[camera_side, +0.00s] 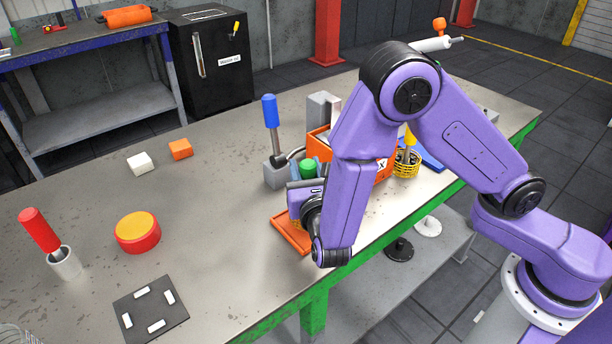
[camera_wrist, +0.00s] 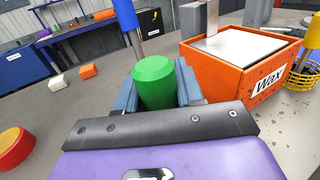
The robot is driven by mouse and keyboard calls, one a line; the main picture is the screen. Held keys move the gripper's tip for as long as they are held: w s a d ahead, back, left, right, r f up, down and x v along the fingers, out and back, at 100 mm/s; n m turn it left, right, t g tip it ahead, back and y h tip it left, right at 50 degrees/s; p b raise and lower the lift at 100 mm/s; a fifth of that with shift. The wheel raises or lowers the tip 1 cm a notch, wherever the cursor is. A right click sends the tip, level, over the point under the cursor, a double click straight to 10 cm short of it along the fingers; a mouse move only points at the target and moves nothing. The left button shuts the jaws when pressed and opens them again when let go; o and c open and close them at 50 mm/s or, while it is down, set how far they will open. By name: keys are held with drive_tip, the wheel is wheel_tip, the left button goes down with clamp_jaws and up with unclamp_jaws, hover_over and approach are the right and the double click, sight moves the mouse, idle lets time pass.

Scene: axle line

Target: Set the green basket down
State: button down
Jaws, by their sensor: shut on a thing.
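A round green handle (camera_wrist: 155,82) shows between the blue-grey fingers of my gripper (camera_wrist: 156,92) in the wrist view. My gripper is shut on this handle, which I take as the green basket's. In the side view the green top (camera_side: 308,167) shows just left of the orange Wax box (camera_side: 385,170), at my gripper (camera_side: 304,175). The basket's body is hidden in both views, so I cannot tell whether it touches anything below. An orange tray (camera_side: 288,235) lies on the table below and partly behind my wrist.
A blue-handled tool (camera_side: 270,112) stands in a grey block (camera_side: 274,175) close left of my gripper. A yellow basket (camera_side: 406,170) stands right of the Wax box. A red-yellow disc (camera_side: 138,232), a black plate (camera_side: 150,312) and small blocks lie left. The table between is clear.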

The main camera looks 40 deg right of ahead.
drive_tip(key=shift+f, duration=0.85)
drive_tip(key=shift+f, duration=0.1)
drive_tip(key=c, duration=0.7)
unclamp_jaws()
